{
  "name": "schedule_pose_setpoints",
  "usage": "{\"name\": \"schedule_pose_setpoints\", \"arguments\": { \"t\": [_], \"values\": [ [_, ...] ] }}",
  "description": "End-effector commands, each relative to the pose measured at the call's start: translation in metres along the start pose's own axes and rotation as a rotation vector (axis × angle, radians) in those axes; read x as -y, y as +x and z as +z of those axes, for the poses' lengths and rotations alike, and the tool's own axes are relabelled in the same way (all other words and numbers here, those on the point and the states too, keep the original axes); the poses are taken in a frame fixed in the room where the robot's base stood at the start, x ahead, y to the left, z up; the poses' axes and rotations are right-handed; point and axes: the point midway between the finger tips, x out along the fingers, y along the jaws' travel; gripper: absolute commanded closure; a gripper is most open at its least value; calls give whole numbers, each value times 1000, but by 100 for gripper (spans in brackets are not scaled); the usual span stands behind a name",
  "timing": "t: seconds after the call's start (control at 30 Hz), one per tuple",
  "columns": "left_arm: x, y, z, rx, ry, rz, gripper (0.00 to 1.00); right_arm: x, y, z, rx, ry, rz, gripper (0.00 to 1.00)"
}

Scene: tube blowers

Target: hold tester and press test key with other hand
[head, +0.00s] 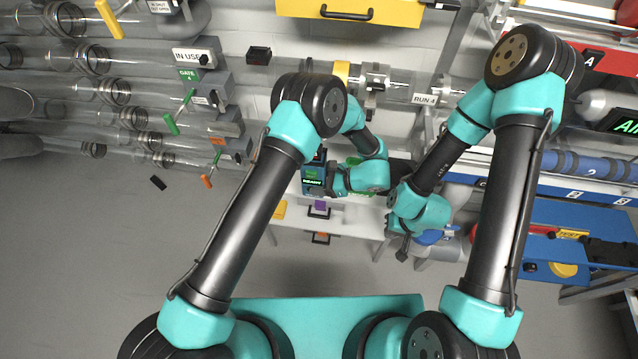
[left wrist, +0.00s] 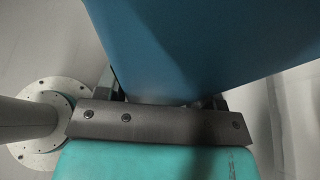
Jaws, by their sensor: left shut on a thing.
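The tester (head: 314,178) is a small dark blue box with a lit green screen that seems to read READY. My left gripper (head: 329,181) points left and is shut on it, holding it above the white bench. In the left wrist view the tester (left wrist: 200,40) is a large blue face close to the jaws (left wrist: 155,105). The test key cannot be made out; it is too small or hidden. My right gripper (head: 402,248) points down, to the right of the tester and apart from it. Its small dark fingers do not show whether it is open.
A white bench (head: 345,228) below bears a yellow block (head: 280,209) and a purple block (head: 320,206). Clear tubes (head: 60,60) with green and orange handles run at left. A blue tray (head: 560,245) stands at right. The floor (head: 90,260) at lower left is mostly clear.

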Motion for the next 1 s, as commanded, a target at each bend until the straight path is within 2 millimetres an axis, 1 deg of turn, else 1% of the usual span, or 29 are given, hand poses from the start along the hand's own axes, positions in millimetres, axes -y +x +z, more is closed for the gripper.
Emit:
{"name": "schedule_pose_setpoints", "arguments": {
  "t": [1.0],
  "values": [
    [31, 4, 2, 1, -1, 1, 73, 0, 0, 0, 0, 0, 0, 100]
  ]
}}
